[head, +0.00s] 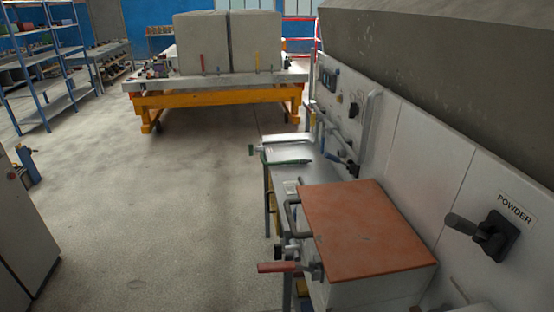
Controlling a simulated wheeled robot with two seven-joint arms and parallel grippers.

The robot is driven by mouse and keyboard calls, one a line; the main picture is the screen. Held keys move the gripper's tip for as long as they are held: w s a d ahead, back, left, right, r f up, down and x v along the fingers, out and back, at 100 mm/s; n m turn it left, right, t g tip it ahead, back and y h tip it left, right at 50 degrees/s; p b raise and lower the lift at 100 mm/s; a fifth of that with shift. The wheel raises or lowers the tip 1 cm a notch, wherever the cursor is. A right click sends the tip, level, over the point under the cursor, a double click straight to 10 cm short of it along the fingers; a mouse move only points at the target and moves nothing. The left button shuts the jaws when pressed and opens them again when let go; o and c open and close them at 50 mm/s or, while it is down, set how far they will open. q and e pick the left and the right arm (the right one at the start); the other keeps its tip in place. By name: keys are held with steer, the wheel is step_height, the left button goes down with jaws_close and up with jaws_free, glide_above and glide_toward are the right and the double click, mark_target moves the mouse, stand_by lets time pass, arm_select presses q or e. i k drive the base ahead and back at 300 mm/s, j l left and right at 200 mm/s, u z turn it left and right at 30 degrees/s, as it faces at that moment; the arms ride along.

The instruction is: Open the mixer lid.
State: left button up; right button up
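A box-shaped unit stands at the lower right, with a flat red-brown lid (368,228) on top. I take this to be the mixer lid. It lies flat and looks shut on the pale box body (375,290). A dark bar handle (293,216) shows at the lid's left edge. A red-gripped lever (280,267) sticks out to the left below the lid's near left corner. Neither of my grippers is in view, and nothing touches the lid.
A metal bench (290,172) holding tools stands behind the lid. A yellow-framed table (215,97) stands farther back. The floor (160,210) at left is clear.

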mark_target(358, 232)
steer(key=i+j+u, duration=0.15)
steer(key=u, duration=0.2)
steer(key=i+j+u, duration=0.1)
steer(key=i+u, duration=0.3)
steer(key=k, duration=0.1)
